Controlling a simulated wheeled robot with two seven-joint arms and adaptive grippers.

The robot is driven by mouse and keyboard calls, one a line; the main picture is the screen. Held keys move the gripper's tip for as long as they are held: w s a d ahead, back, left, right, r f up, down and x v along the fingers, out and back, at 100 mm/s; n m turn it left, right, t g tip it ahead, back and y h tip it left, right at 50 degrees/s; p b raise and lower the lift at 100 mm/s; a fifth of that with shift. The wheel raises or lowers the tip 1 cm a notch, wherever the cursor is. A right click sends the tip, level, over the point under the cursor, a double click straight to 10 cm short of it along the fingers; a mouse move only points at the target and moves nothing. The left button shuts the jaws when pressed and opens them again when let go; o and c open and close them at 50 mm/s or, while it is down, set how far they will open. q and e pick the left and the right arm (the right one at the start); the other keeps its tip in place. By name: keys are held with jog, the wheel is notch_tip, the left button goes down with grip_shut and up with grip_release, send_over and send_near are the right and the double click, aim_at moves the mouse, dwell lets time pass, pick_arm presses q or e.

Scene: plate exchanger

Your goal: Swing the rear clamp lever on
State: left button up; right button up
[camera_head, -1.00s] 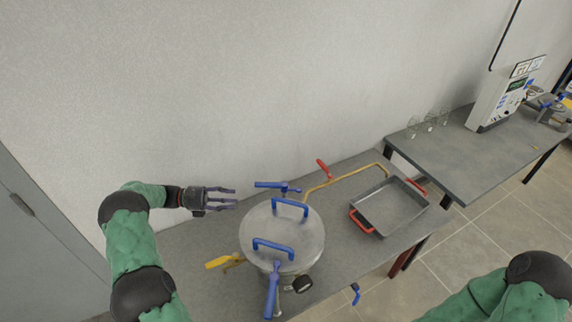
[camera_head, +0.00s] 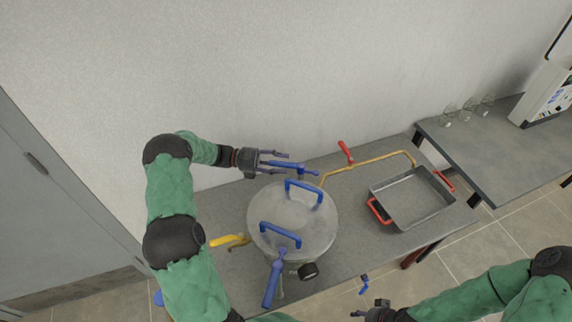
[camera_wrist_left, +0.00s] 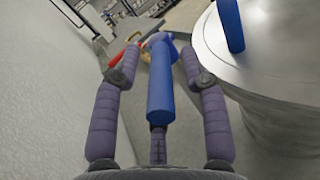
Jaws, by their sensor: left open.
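The rear clamp lever (camera_head: 302,170) is blue and sits behind the round metal vessel (camera_head: 290,215), its handle pointing left. My left gripper (camera_head: 286,163) is open at the lever, with one finger to each side of the handle. In the left wrist view the blue handle (camera_wrist_left: 160,85) lies between the two spread fingers (camera_wrist_left: 159,55), with gaps visible on both sides. My right gripper (camera_head: 368,310) shows only partly at the bottom edge, away from the vessel, and its opening is unclear. The front blue clamp lever (camera_head: 272,284) points toward the front.
Two blue handles stand on the vessel's lid. A yellow lever (camera_head: 228,240) is left of the vessel. A red-handled valve (camera_head: 346,152) on a brass pipe (camera_head: 385,157) and a metal tray (camera_head: 412,200) with red handles are to the right. The wall is close behind the lever.

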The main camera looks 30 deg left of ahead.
pick_arm(q)
jog(key=shift+x, duration=0.9)
grip_shut()
